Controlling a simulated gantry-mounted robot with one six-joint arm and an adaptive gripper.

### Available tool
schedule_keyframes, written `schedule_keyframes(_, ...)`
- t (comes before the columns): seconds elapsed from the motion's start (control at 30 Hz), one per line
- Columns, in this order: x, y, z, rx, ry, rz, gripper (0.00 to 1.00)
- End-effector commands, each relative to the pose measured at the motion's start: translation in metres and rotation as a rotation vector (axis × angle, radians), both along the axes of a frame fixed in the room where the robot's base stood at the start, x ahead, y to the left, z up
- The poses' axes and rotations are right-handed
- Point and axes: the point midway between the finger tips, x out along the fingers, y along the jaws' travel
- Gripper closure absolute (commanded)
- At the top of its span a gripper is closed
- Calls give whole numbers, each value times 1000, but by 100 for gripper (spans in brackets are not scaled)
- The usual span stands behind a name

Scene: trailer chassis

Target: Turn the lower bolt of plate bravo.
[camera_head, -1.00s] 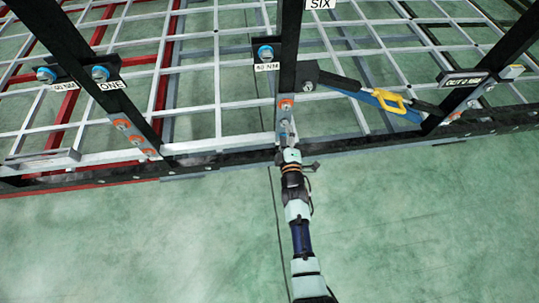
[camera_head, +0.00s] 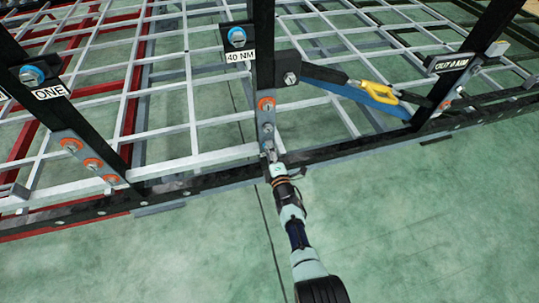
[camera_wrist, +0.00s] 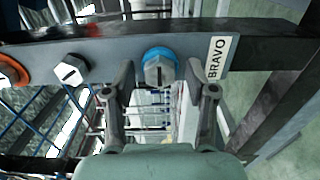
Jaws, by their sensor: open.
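Plate bravo is a grey strip (camera_head: 267,122) on the middle black post in the head view. It crosses the upper part of the wrist view (camera_wrist: 105,62), with a BRAVO label (camera_wrist: 217,58) at its right end. The bolt beside the label, with a blue ring and slotted hex head (camera_wrist: 158,68), is the lower one. A plain slotted bolt (camera_wrist: 70,70) is mid-plate, and an orange-ringed bolt (camera_wrist: 10,70) is at the left edge. My gripper (camera_wrist: 168,85) is open, its fingers on either side of the blue-ringed bolt. Contact cannot be told. The head view shows my gripper (camera_head: 271,158) at the plate's lower end.
A black chassis rail (camera_head: 200,183) runs below the plate. A yellow-handled strut (camera_head: 372,90) extends right of the post. A left post carries a plate with orange-ringed bolts (camera_head: 92,164). The green floor (camera_head: 430,220) in front is clear.

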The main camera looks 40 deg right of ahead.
Motion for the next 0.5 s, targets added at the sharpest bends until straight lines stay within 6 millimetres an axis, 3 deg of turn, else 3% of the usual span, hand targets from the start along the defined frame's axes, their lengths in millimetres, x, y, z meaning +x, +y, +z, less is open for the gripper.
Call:
schedule_keyframes(0.27,3,-2,1,0,1,0,44)
schedule_keyframes(0.5,3,-2,1,1,0,0,82)
